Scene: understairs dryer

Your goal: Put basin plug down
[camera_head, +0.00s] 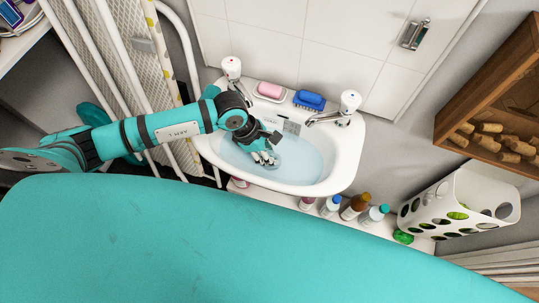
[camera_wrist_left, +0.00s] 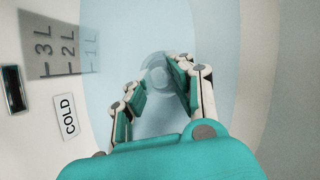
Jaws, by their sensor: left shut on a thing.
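The white basin (camera_head: 347,165) holds pale blue water (camera_head: 308,160). My left gripper (camera_head: 266,158) reaches down into the basin, near its middle, with its fingertips low at the water. In the left wrist view my left gripper (camera_wrist_left: 160,82) is shut on the basin plug (camera_wrist_left: 158,68), a round, pale, see-through grey shape at the fingertips. The plug is blurred by the water and partly covered by the fingers. I cannot tell whether it touches the basin floor. My right gripper is not in view.
Two taps, left (camera_head: 232,70) and right (camera_head: 345,105), stand on the back rim. A pink soap (camera_head: 271,90) and a blue brush (camera_head: 309,99) lie between them. A white basket (camera_head: 462,205) is at the right.

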